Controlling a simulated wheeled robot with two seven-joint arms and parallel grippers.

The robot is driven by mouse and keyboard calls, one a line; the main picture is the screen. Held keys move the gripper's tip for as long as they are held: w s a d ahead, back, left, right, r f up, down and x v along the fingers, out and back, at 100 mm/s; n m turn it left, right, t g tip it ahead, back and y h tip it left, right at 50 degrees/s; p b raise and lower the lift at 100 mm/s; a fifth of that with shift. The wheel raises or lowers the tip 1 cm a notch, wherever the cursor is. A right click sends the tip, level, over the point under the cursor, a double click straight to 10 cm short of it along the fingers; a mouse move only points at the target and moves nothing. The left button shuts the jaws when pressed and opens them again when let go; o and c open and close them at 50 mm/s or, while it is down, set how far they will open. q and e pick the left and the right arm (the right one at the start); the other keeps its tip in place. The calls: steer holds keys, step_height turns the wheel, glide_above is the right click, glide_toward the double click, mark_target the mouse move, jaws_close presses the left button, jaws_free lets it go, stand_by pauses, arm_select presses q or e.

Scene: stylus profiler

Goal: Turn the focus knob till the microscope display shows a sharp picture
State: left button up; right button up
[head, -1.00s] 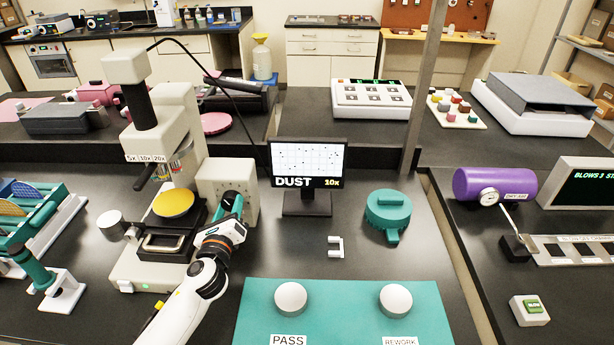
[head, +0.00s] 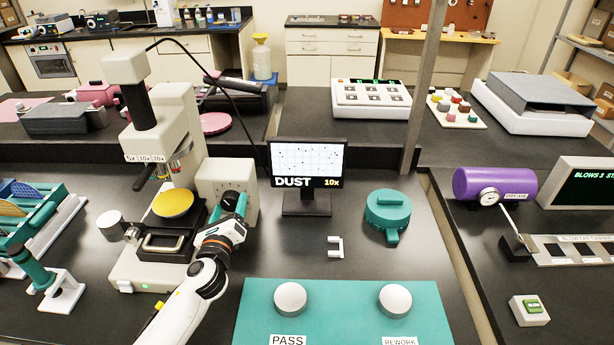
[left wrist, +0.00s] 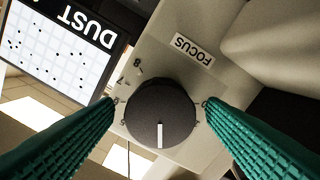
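The dark round focus knob (left wrist: 161,114) sits on the cream focus box (left wrist: 175,75) under a FOCUS label, its white pointer line toward the bottom of the left wrist view. My left gripper (left wrist: 160,103) has one teal finger on each side of the knob, with a small gap showing on both sides. In the head view my left gripper (head: 236,210) is at the front of the focus box (head: 222,178) and largely hides the knob. The microscope display (head: 308,160) reads DUST 10x and shows distinct dark specks on a grid. My right gripper is out of view.
The microscope (head: 180,115) with a yellow wafer (head: 173,203) on its stage stands left of the gripper. A teal mat (head: 343,310) with two white buttons lies in front right. A teal round tool (head: 388,212) and small white bracket (head: 335,247) lie beyond it.

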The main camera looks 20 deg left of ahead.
arm_select(q)
steer(key=v, duration=0.8)
stand_by(0.4)
steer(key=b+v, duration=0.3)
steer(key=v, duration=0.9)
steer(key=shift+b, duration=0.3)
steer(key=shift+s+d, duration=0.1)
steer(key=shift+d, duration=0.05)
